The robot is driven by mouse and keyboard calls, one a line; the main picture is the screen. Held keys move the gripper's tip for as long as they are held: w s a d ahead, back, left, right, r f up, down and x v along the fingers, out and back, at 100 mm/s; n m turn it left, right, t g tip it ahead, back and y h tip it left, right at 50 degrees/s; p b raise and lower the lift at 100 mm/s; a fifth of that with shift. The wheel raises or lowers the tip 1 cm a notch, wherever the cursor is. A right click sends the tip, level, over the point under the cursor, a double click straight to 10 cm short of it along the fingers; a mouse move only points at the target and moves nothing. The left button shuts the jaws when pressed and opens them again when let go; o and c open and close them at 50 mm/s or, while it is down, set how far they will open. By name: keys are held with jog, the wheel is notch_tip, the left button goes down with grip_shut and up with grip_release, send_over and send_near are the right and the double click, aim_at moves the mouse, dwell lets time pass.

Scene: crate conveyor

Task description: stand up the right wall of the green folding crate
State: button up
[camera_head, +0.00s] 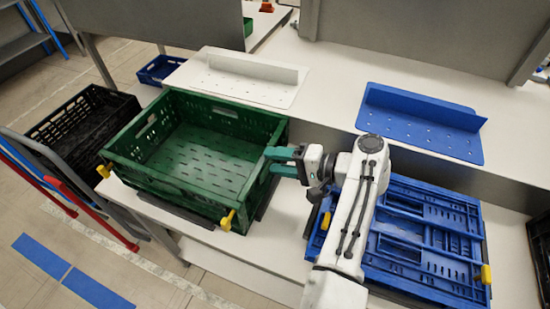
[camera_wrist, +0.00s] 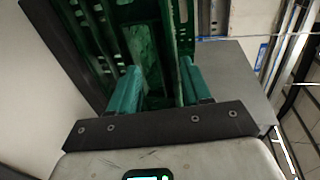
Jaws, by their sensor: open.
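The green folding crate (camera_head: 187,158) stands left of centre in the head view, with its perforated floor showing. Its back, left and front walls stand up. Its right wall (camera_head: 256,187) also looks upright, running from the back corner to the front corner, partly hidden by my fingers. My gripper (camera_head: 276,161) is at this right wall, coming from the right, with its teal fingers apart. In the wrist view my gripper (camera_wrist: 157,88) is open, and green slotted crate parts (camera_wrist: 145,45) lie between and beyond the fingers. Whether either finger touches the wall cannot be told.
A folded blue crate (camera_head: 420,240) lies right of my arm. A white panel (camera_head: 235,80) and a blue panel (camera_head: 420,123) lie behind on the bench. A black crate (camera_head: 85,120) is at left. Yellow clips (camera_head: 227,220) stick out at the green crate's front corners.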

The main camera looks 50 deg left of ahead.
jog(key=v, duration=0.9)
jog(key=shift+w+d+r+b, duration=0.15)
jog(key=shift+w+d+b, duration=0.1)
jog(key=shift+b, duration=0.05)
